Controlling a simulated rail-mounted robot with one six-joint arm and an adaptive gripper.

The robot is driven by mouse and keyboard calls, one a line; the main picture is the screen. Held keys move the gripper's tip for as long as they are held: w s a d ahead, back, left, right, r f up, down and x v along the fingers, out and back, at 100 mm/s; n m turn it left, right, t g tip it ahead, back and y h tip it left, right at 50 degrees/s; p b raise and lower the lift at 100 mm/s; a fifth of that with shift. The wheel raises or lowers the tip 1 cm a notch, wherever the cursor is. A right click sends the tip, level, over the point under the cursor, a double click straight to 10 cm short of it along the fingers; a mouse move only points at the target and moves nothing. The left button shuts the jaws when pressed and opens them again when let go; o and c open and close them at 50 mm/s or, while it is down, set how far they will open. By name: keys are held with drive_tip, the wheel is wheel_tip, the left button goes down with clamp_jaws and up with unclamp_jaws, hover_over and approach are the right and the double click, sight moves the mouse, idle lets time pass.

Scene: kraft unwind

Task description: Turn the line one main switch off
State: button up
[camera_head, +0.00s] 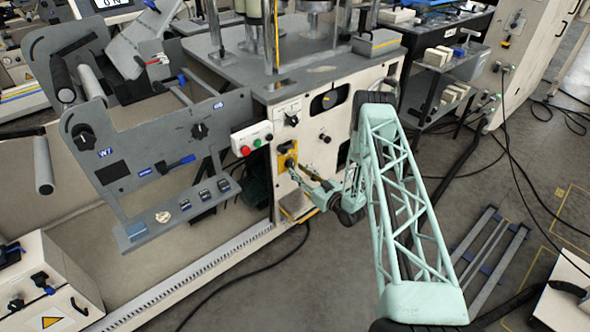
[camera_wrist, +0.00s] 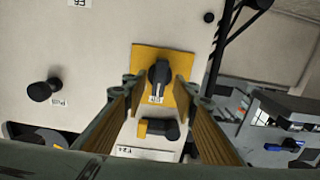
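The main switch is a dark rotary knob (camera_wrist: 159,74) on a yellow plate (camera_wrist: 146,56) on the cream machine face. In the wrist view the knob stands roughly upright, with a small unreadable label below it. My gripper (camera_wrist: 156,82) is open, one finger on each side of the knob, with a visible gap on both sides. In the head view the yellow plate (camera_head: 282,160) is partly covered by my gripper (camera_head: 292,167), which reaches it from the right. Whether the knob lies fully between the fingertips in depth, I cannot tell.
A dark latch-like part (camera_wrist: 158,128) sits below the knob, between my fingers. A black round knob (camera_wrist: 42,91) is to the left.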

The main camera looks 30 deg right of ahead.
drive_tip(key=v, duration=0.9)
drive_tip(key=shift+d, duration=0.15)
idle(0.5)
